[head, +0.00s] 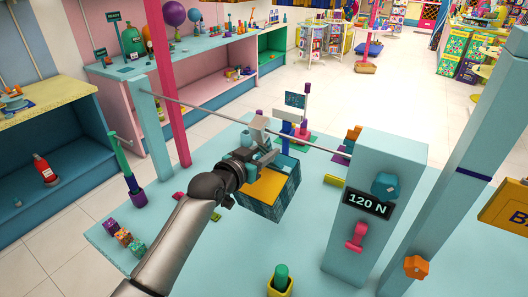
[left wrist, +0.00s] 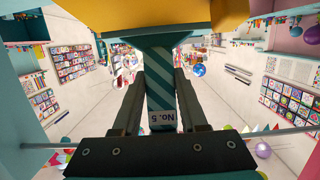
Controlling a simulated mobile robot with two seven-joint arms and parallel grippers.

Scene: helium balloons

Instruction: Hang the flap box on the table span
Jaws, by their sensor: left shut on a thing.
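The flap box (head: 286,197) has teal plaid sides and a yellow top. It is in front of the table span (head: 208,109), a thin grey rod between a left post (head: 151,130) and a thick right block (head: 398,160) marked "120 N". My left gripper (head: 268,158) is shut on the box's upper part. In the left wrist view its fingers (left wrist: 160,78) clasp a teal striped piece tagged "No. 5" (left wrist: 164,118), below a yellow surface (left wrist: 140,16). The rod (left wrist: 285,132) crosses low there. A pale grey piece (head: 259,128) meets the rod; whether it hooks over is unclear. My right gripper is out of view.
The pale blue table (head: 225,256) carries small blocks (head: 124,238) at the left front and a green cylinder in a yellow cup (head: 281,280) at the front. A pink post (head: 167,80) stands behind the rod. A blue sign (head: 294,101) stands behind it too.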

